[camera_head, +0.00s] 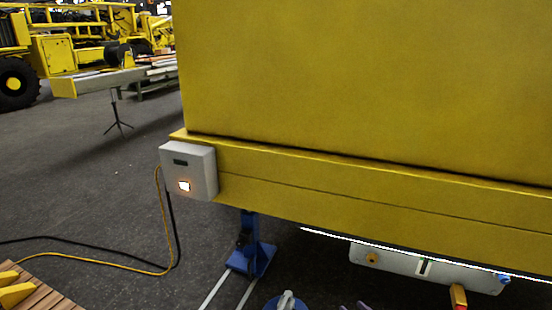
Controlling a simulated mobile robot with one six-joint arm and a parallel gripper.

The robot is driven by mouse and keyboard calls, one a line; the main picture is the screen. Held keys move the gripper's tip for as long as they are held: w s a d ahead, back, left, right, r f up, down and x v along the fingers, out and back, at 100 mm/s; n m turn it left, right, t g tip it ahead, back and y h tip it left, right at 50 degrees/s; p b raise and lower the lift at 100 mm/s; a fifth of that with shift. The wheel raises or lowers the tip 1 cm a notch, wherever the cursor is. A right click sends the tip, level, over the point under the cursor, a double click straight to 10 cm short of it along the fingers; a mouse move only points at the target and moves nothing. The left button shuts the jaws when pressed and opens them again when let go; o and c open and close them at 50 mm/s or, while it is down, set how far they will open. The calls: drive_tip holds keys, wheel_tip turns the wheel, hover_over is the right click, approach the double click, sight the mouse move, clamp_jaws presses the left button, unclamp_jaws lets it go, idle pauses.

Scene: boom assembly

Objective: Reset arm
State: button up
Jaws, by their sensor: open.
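I cannot make out my gripper for certain in the head view. A blue rounded part with a grey piece on it (286,301) is cut off by the bottom edge and may be part of my arm. Two small dark purplish tips (356,306) show just right of it, also cut off; I cannot tell what they belong to. No object is seen held.
A large yellow boom structure (360,80) fills the right. A grey box (188,171) with a lit orange panel hangs on its corner, with cables on the floor. A blue stand (252,258) is below. A grey plate (430,266) sits under the boom. Open floor lies left.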

drive_tip(key=s+a+n+g+y+p, duration=0.2)
drive_tip(key=s+a+g+p, duration=0.1)
drive_tip(key=a, duration=0.5)
drive_tip(key=s+a+n+g+y+p, duration=0.2)
drive_tip(key=s+a+g+p, duration=0.1)
drive_tip(key=a, duration=0.6)
drive_tip(key=s+a+f+n+g+p, duration=0.1)
drive_tip(key=s+a+g+p, duration=0.25)
drive_tip(key=s, duration=0.25)
drive_tip(key=s+a+f+g+p, duration=0.2)
drive_tip(key=s+a+g, duration=0.15)
drive_tip(key=s, duration=0.25)
drive_tip(key=s+d+f+g+h+p, duration=0.2)
drive_tip(key=s+g+h, duration=0.2)
drive_tip(key=s, duration=0.5)
drive_tip(key=s+d+m+g+h, duration=0.1)
drive_tip(key=s+d+m+h, duration=0.1)
drive_tip(key=d, duration=0.3)
drive_tip(key=s+d+f+m+g+h, duration=0.1)
drive_tip(key=s+d+m+h, duration=0.2)
drive_tip(key=d+m, duration=0.2)
drive_tip(key=shift+s+d+m+h, duration=0.3)
drive_tip(key=shift+s+d, duration=0.05)
drive_tip(key=shift+d, duration=0.05)
